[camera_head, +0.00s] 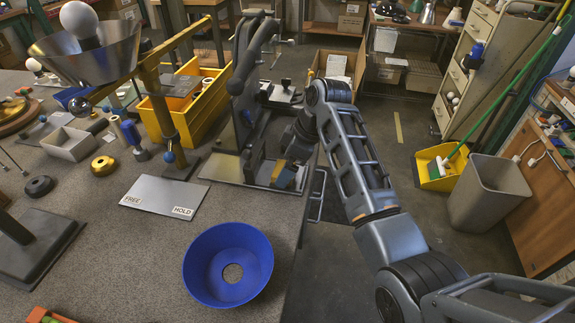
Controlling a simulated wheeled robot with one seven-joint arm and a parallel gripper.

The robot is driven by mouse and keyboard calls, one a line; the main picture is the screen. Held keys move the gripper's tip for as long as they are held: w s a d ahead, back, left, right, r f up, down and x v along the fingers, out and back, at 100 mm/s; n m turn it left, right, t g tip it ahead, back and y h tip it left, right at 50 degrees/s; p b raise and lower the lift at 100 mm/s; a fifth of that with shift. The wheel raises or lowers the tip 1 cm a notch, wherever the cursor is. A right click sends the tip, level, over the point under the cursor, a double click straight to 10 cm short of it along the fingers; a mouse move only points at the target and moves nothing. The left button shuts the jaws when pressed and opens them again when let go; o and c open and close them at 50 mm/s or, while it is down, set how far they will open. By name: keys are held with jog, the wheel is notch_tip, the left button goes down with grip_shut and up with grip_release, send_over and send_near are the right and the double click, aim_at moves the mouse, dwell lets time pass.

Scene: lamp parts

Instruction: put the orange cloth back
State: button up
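I cannot make out a clear orange cloth. A small orange patch (278,171) shows at the foot of the dark press stand (248,100), beside my gripper; whether it is cloth or part of a fixture I cannot tell. My gripper (288,178) points down at the table's right edge, next to the stand's grey base plate (226,168). Its fingers are small and partly lost against the stand, so I cannot see whether they are open or hold anything.
A blue bowl-shaped shade (228,264) lies near the front edge. A FREE/HOLD plate (163,196), a yellow bin (190,110) and a lamp stand with a metal shade (88,55) are left of the press. A grey waste bin (487,192) and yellow dustpan (440,168) stand on the floor.

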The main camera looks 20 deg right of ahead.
jog(key=v, duration=1.1)
jog(key=shift+b, duration=0.3)
